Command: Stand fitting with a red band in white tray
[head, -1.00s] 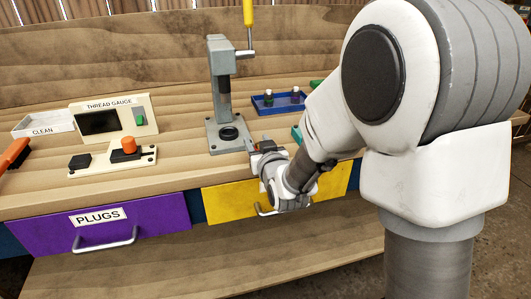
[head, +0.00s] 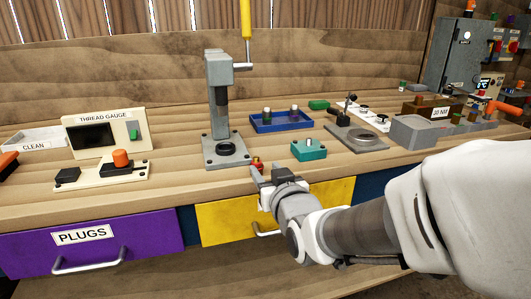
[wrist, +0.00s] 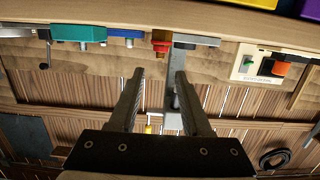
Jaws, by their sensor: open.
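A small fitting with a red band (head: 257,163) stands on the bench near its front edge, just right of the press base. In the wrist view, which is upside down, the fitting (wrist: 160,46) shows red and brassy beyond the fingertips. My gripper (head: 271,177) is open and empty at the bench's front edge, just short of the fitting. In the wrist view my gripper (wrist: 160,75) has its two fingers apart, with the fitting roughly in line between them. The white tray (head: 35,141) marked CLEAN lies at the far left of the bench.
A grey press (head: 223,110) stands left of the fitting. A teal block (head: 309,150) is to its right, with a blue tray (head: 281,122) behind. The thread gauge (head: 105,138) stands between the press and the white tray. Purple (head: 95,242) and yellow drawers are below.

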